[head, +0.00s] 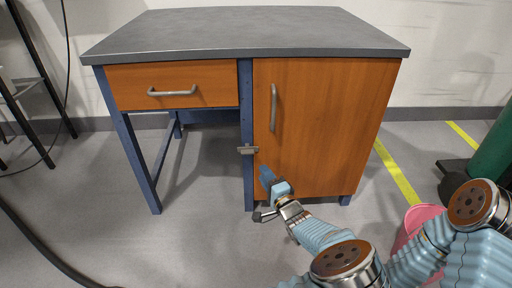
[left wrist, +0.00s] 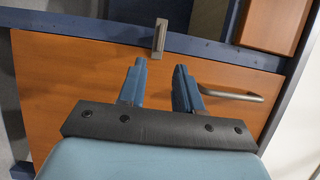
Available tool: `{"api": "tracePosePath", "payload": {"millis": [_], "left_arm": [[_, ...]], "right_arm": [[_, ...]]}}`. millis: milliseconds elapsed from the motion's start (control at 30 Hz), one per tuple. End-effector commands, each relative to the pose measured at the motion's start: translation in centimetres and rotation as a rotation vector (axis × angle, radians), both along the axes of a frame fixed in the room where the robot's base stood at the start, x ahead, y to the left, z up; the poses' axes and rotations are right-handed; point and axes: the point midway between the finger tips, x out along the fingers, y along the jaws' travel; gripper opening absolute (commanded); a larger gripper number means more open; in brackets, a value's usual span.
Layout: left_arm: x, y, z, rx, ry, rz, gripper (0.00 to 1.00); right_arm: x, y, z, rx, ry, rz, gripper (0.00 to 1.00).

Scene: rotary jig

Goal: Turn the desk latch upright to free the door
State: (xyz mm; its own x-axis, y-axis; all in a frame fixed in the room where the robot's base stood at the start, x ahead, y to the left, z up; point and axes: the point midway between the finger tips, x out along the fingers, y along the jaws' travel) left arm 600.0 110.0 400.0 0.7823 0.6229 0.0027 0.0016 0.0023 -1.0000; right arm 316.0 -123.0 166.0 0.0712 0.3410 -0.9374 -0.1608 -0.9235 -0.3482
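The desk latch (head: 248,149) is a small grey metal bar lying crosswise over the blue post, its right end overlapping the left edge of the orange door (head: 325,120). The door is closed. In the left wrist view the latch (left wrist: 160,36) appears beyond the fingertips, set across the blue post. My left gripper (head: 266,173) is in front of the lower left of the door, below and slightly right of the latch. Its blue fingers (left wrist: 160,70) are apart with nothing between them. It does not touch the latch. My right gripper is not in view.
A grey door handle (head: 273,108) stands upright above and right of the latch; it also shows in the left wrist view (left wrist: 230,95). A drawer (head: 205,78) is at the left under the grey desktop (head: 240,32). A pink bucket (head: 412,222) stands on the floor at the right.

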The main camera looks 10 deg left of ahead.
Motion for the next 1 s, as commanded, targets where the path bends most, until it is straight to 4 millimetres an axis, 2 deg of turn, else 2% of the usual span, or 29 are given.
{"api": "tracePosePath", "payload": {"millis": [167, 400, 600, 800, 1000], "left_arm": [[2.0, 1.8, -0.2, 0.002, 0.000, 0.003, 0.34], [6.5, 5.3, -0.3, 0.000, 0.000, 0.002, 0.34], [9.2, 7.4, -0.2, -0.001, 0.000, 0.000, 0.34], [10.4, 8.3, -0.1, -0.001, 0.002, -0.001, 0.34], [10.5, 8.4, -0.1, -0.002, 0.002, -0.001, 0.34]], "right_arm": [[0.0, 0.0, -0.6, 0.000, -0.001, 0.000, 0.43], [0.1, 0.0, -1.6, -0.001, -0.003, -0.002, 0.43], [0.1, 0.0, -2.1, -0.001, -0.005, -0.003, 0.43], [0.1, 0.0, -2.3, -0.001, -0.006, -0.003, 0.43], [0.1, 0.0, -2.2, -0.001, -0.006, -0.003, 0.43]]}}
